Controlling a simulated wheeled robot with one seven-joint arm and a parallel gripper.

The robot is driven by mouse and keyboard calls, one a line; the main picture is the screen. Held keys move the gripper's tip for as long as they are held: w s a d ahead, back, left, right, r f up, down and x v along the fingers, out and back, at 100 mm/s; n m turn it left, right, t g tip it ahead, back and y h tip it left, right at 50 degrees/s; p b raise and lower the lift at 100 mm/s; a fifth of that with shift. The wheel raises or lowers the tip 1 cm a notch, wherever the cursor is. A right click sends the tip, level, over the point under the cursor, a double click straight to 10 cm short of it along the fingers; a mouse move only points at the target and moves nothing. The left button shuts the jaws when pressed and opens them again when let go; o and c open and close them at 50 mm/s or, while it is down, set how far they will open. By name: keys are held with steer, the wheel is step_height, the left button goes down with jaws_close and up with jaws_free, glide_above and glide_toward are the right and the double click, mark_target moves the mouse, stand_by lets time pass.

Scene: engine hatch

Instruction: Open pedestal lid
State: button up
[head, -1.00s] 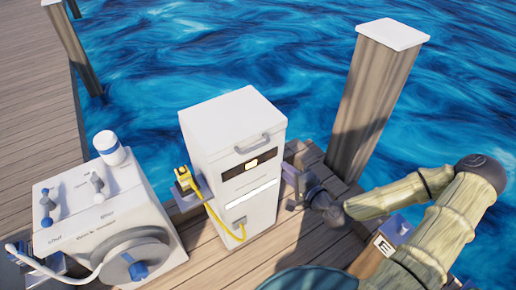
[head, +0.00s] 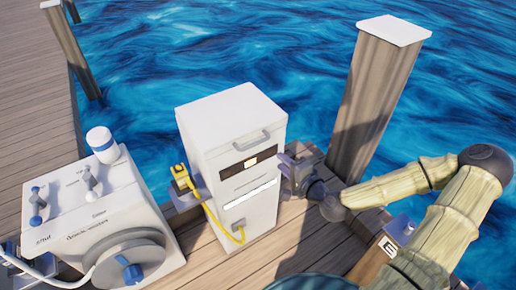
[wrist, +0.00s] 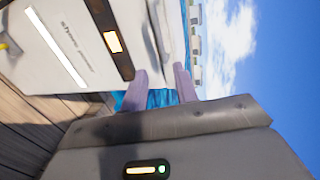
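The white pedestal (head: 232,175) stands upright on the dock in the middle of the head view. Its flat lid (head: 230,115) looks closed, with a grey handle (head: 252,141) at its front edge. My gripper (head: 288,163) is beside the pedestal's right side, below the handle's height in the picture. In the wrist view, the two purple fingers of my gripper (wrist: 160,88) are apart, with water visible between them. The pedestal front (wrist: 70,40) fills the upper left there, close to the fingers. I cannot tell whether a finger touches it.
A white unit (head: 95,220) with knobs and a round reel stands at the left. A yellow plug and cable (head: 190,190) hang on the pedestal's left side. A wooden post (head: 372,105) rises behind my arm on the right. Water lies beyond the dock edge.

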mark_target(258, 143)
steer(key=p+x, duration=0.1)
steer(key=x, duration=1.4)
steer(key=shift+s, duration=0.1)
steer(key=shift+c, duration=0.2)
jaws_close()
